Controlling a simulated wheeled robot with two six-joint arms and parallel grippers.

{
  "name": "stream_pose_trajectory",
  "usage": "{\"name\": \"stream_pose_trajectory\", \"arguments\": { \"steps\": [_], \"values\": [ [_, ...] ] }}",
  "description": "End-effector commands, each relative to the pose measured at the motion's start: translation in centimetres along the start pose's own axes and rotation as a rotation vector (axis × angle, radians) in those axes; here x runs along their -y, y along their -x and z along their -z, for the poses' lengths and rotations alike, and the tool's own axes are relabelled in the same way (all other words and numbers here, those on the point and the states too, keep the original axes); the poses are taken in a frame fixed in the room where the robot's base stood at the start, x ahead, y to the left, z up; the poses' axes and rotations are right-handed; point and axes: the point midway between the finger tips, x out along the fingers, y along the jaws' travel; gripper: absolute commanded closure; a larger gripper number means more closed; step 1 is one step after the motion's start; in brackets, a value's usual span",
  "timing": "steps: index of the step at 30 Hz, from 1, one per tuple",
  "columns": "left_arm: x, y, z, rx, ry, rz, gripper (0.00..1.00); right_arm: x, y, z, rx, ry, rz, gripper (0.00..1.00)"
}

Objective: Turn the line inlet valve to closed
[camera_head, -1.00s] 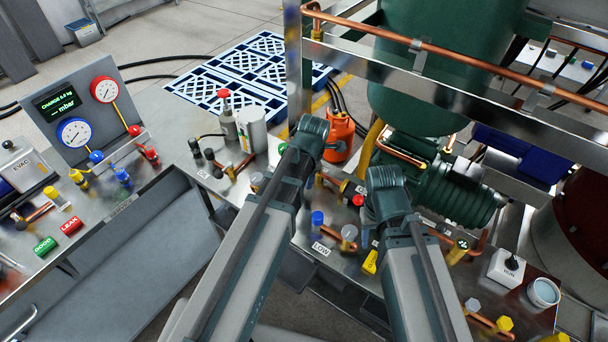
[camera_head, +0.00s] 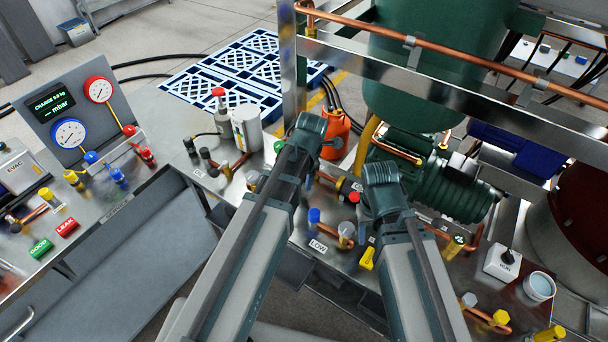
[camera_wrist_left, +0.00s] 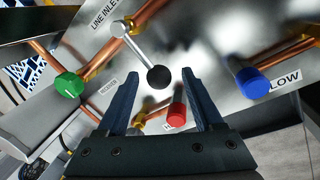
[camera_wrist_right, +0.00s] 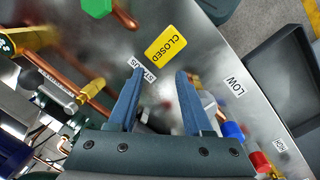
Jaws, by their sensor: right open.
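The line inlet valve shows in the left wrist view as a silver lever (camera_wrist_left: 138,48) with a black ball knob (camera_wrist_left: 158,77), on a brass and copper line beside the LINE INLET label (camera_wrist_left: 106,14). My left gripper (camera_wrist_left: 161,74) is open, its fingertips on either side of the knob in that view. I cannot tell whether they touch it. My right gripper (camera_wrist_right: 160,76) is open and empty over the metal bench, pointing toward a yellow CLOSED tag (camera_wrist_right: 165,46). Both grippers are largely hidden in the head view by my arms.
Green (camera_wrist_left: 68,84), red (camera_wrist_left: 177,112) and blue (camera_wrist_left: 255,82) caps stand near the left gripper. A green motor unit (camera_head: 430,190) and an orange bottle (camera_head: 336,135) crowd the bench. The gauge panel (camera_head: 75,108) stands at the left. A copper pipe rail (camera_head: 450,57) crosses at upper right.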

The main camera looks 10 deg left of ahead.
Motion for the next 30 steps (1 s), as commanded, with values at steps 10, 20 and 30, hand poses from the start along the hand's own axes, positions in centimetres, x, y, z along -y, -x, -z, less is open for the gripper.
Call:
{"name": "stream_pose_trajectory", "arguments": {
  "steps": [10,20,30],
  "values": [
    [-0.1,0.7,0.0,0.0,0.0,-0.001,0.31,-0.1,0.7,0.0,0.0,0.0,0.0,0.5],
    [-0.1,4.4,0.0,0.0,-0.001,-0.001,0.31,-0.4,4.3,-0.2,0.0,0.001,0.0,0.5],
    [-0.1,9.7,0.0,0.0,0.0,0.0,0.31,-0.9,9.5,-0.6,0.0,-0.004,0.001,0.5]
  ]
}}
